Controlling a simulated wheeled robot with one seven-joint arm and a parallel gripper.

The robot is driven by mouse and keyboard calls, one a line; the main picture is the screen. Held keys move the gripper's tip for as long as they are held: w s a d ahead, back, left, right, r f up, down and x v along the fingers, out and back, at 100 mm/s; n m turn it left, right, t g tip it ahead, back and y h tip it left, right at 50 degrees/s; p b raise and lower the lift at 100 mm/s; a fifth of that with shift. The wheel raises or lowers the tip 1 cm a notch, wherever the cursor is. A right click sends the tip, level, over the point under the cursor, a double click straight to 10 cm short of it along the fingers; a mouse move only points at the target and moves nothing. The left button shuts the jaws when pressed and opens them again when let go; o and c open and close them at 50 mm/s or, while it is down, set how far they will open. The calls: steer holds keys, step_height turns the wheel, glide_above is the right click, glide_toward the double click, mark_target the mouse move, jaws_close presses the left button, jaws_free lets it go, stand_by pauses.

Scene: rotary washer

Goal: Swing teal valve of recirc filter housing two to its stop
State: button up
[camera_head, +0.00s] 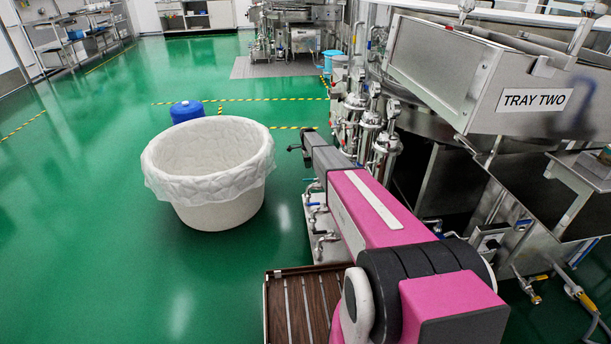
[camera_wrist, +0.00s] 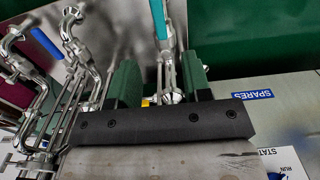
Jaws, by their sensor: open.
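The teal valve handle (camera_wrist: 159,20) is a narrow bar at the top centre of the wrist view, running out of the top edge. It meets a bright metal valve stem and pipe (camera_wrist: 170,72) below it. My gripper (camera_wrist: 160,72) is open, with one green-padded finger on each side of that pipe in the picture. The handle appears just past the fingertips, near the middle of the gap. I cannot tell whether anything touches. In the head view, my arm hides most of the gripper area, and small valves (camera_head: 318,210) show beside it. The housing's number is not readable.
A grey surface with a SPARES label (camera_wrist: 252,95) lies right. In the head view, a lined white tub (camera_head: 210,170) stands left of my arm, and the TRAY TWO machine (camera_head: 470,70) stands right. Green floor is open farther left.

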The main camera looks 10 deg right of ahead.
mark_target(308, 179)
step_height(308, 179, down, 11)
steer(key=shift+s+r, duration=0.1)
steer(key=shift+r, duration=0.05)
stand_by(0.4)
jaws_close()
